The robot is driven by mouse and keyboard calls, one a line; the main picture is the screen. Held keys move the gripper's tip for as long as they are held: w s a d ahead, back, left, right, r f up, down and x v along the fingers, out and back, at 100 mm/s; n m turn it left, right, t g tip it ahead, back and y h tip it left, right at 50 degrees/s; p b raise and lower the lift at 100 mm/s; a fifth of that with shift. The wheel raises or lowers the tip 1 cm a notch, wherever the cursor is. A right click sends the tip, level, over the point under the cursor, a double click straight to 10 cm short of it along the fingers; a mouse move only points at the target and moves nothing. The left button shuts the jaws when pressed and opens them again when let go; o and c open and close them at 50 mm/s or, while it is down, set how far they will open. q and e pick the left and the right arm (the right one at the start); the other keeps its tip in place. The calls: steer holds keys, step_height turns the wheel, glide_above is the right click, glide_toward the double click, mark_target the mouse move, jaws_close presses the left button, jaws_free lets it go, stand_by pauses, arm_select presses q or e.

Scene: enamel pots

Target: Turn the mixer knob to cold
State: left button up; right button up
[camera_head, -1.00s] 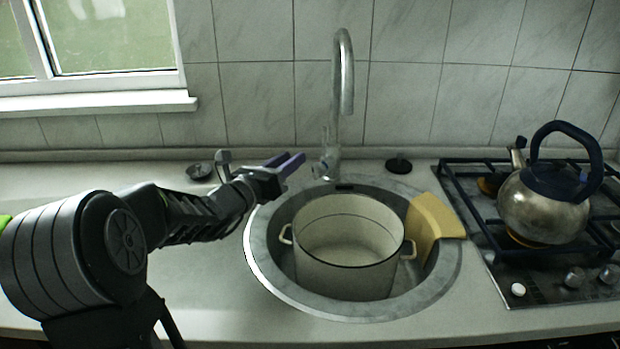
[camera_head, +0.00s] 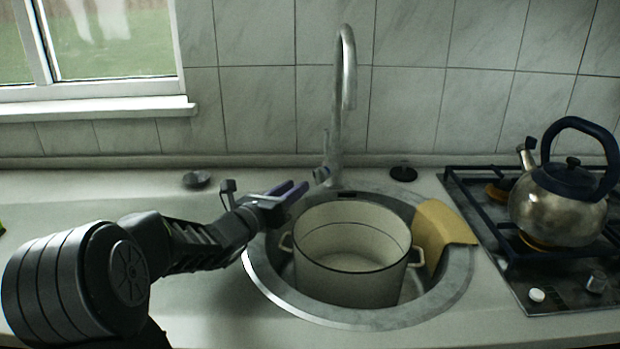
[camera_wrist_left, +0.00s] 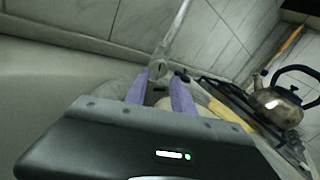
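The chrome mixer (camera_head: 346,90) stands behind the sink, with a tall curved spout; it also shows in the left wrist view (camera_wrist_left: 177,38). Its knob (camera_head: 322,174) is on the left side of its base, small and dark in the picture, so its exact turn cannot be told. My left gripper (camera_head: 295,190) has purple fingers and is just left of and slightly in front of the knob. In the left wrist view the fingers (camera_wrist_left: 160,82) are apart with nothing clearly between them, pointing towards the mixer base. My right gripper is not in view.
A cream enamel pot (camera_head: 352,285) stands in the round sink (camera_head: 455,290), below and right of the gripper. A kettle (camera_head: 560,205) stands on the hob (camera_head: 530,285). A dark plug (camera_head: 197,179) lies left on the counter.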

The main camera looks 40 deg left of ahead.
mark_target(314, 174)
arm_select(q)
steer(key=w, duration=0.7)
steer(key=shift+w+a, duration=0.15)
jaws_close()
stand_by(0.4)
